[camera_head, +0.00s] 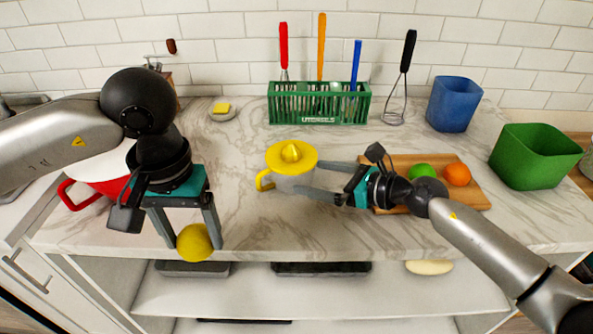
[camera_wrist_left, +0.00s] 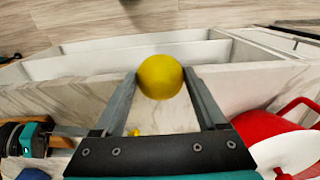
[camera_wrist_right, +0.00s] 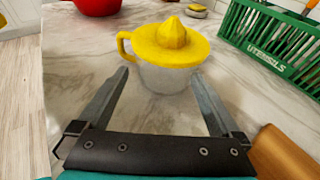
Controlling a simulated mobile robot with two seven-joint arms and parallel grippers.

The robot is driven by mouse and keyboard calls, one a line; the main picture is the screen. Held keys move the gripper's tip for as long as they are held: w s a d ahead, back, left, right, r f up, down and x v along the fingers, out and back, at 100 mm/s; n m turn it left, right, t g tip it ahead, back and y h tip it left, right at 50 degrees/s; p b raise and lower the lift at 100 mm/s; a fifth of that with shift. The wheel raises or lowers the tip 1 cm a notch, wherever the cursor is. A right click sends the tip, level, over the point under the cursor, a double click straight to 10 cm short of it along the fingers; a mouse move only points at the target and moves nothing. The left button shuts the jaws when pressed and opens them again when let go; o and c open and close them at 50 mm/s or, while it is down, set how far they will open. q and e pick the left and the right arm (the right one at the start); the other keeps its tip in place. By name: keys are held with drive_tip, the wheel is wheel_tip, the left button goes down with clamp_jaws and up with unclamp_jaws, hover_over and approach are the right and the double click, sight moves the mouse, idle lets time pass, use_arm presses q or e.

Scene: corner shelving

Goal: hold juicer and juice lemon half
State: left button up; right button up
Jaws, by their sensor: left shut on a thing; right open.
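The juicer (camera_head: 291,162) stands upright on the marble counter, a clear cup with a yellow reamer top and a yellow handle at its left. It also shows ahead of the fingers in the right wrist view (camera_wrist_right: 168,62). My right gripper (camera_head: 306,178) is open, with its fingers pointing at the juicer from the right; they look spread to either side of its near part. My left gripper (camera_head: 190,244) is shut on a yellow lemon piece (camera_head: 194,243), held at the counter's front edge. The lemon (camera_wrist_left: 160,77) shows its round skin between the fingertips; its cut face is not visible.
A cutting board (camera_head: 470,197) with a green fruit (camera_head: 421,172) and an orange (camera_head: 457,174) lies at right. A green utensil rack (camera_head: 320,104) stands behind the juicer. Blue (camera_head: 453,104) and green (camera_head: 533,157) bins stand right; a red pot (camera_head: 80,194) is left.

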sight(295, 173)
drive_tip(key=shift+b+x, duration=0.75)
drive_tip(key=shift+x, duration=2.3)
clamp_jaws()
drive_tip(key=c, duration=1.6)
unclamp_jaws()
unclamp_jaws()
drive_tip(key=shift+c, duration=0.4)
